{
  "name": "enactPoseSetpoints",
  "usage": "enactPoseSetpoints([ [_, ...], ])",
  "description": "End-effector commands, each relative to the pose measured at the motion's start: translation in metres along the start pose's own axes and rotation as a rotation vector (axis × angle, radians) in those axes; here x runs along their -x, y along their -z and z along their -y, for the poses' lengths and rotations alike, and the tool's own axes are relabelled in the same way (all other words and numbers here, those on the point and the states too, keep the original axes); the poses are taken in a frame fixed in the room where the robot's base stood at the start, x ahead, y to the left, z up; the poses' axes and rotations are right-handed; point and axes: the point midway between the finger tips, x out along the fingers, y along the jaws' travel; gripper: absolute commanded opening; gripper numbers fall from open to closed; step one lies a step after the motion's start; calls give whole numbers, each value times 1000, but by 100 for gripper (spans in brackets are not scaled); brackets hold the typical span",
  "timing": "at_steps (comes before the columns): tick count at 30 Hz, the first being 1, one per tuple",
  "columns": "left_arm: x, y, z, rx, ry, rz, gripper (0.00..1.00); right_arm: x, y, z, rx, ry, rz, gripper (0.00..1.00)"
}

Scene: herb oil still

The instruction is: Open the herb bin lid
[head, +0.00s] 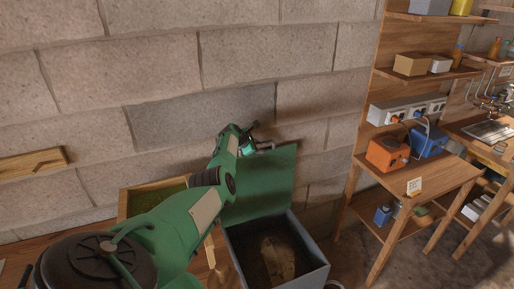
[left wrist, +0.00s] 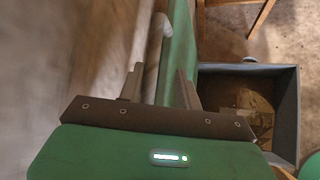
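The herb bin is a grey open-topped box (head: 275,258) low at the centre of the head view, with dark contents inside. Its green lid (head: 262,185) stands up nearly vertical at the back of the bin, near the stone wall. The left wrist view shows the lid edge-on (left wrist: 181,45), a pale handle bar (left wrist: 162,42) on its wall side, and the bin (left wrist: 285,105) to the right. My left gripper (head: 262,147) is at the lid's top edge. Its fingers (left wrist: 160,80) are apart, with the lid edge between them; contact is unclear.
A wooden tray of green herbs (head: 150,197) lies behind my left arm. A wooden bench (head: 420,182) with an orange box (head: 387,154) and a blue box (head: 428,142) stands to the right. The stone wall (head: 165,70) is close behind the lid.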

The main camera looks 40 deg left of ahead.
Motion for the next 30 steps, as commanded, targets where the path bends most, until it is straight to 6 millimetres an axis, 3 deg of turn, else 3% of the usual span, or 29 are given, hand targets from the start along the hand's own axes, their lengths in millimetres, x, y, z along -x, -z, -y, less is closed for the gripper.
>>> enactPoseSetpoints([
  [14, 5, -1, 0, 0, 0, 1, 36, 4, 1, 5, -1, 6, -1, 36],
  [23, 30, -1, 0, -1, 0, -1, 36, 18, 3, 7, -1, 8, -1, 36],
  [30, 53, 0, 0, -1, -1, 0, 36, 15, 3, 6, 0, 6, -1, 36],
])
